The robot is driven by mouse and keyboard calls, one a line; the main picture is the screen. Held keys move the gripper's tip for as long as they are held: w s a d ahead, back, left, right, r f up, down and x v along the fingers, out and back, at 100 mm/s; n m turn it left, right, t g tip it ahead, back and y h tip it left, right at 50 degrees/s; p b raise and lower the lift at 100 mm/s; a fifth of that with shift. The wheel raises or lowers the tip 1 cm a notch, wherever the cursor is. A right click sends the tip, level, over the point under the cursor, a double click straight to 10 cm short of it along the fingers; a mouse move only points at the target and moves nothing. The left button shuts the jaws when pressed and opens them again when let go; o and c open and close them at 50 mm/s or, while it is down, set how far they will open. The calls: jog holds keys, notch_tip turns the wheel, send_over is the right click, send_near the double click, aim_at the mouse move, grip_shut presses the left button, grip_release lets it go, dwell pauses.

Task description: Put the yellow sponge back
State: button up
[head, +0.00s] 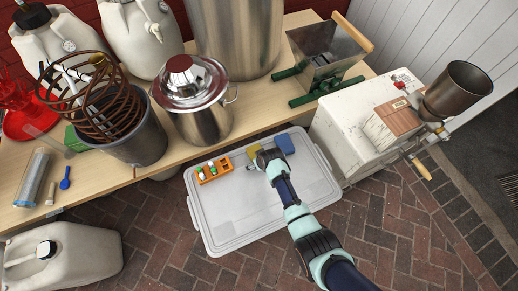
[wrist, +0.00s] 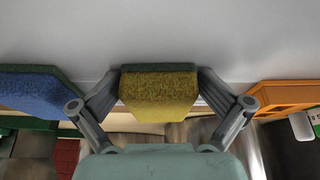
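The yellow sponge (head: 265,157) shows at the end of my gripper (head: 272,163), over the back part of the pale grey lid (head: 240,216). In the wrist view the yellow sponge (wrist: 158,95), with a dark green layer along its upper edge, sits between the two fingers of my gripper (wrist: 159,78). The fingers are against its two sides, with no clear gap. I cannot tell whether it touches the lid. A blue sponge (head: 285,143) lies close by on the right, and it also shows at the left of the wrist view (wrist: 40,90).
An orange rack (head: 215,170) with small white-and-green bottles stands on the lid, left of my gripper. Behind are the wooden bench (head: 255,103), a lidded steel pot (head: 205,122) and a grey bucket (head: 138,140). A white mill box (head: 350,125) stands right. The lid's front is mostly clear.

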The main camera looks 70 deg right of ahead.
jog(key=shift+r, duration=0.15)
jog(key=p+v, duration=0.8)
jog(key=v, duration=0.5)
jog(key=shift+w+d+r+p, duration=0.15)
jog(key=shift+w+r+p, duration=0.05)
jog(key=shift+w+p, duration=0.1)
jog(key=w+a+r+n+t, duration=0.3)
jog(key=w+a+r, duration=0.55)
jog(key=r, duration=0.25)
jog(key=w+a+r+n+t, duration=0.2)
jog(key=w+a+r, duration=0.6)
jog(key=a+r, duration=0.25)
jog(key=s+a+r+n+t+y, duration=0.3)
jog(key=a+r+t, duration=0.1)
jog(key=a+r, duration=1.1)
jog(key=shift+s+a+r, duration=0.2)
jog(key=shift+a, duration=0.55)
jog(key=shift+r, duration=0.1)
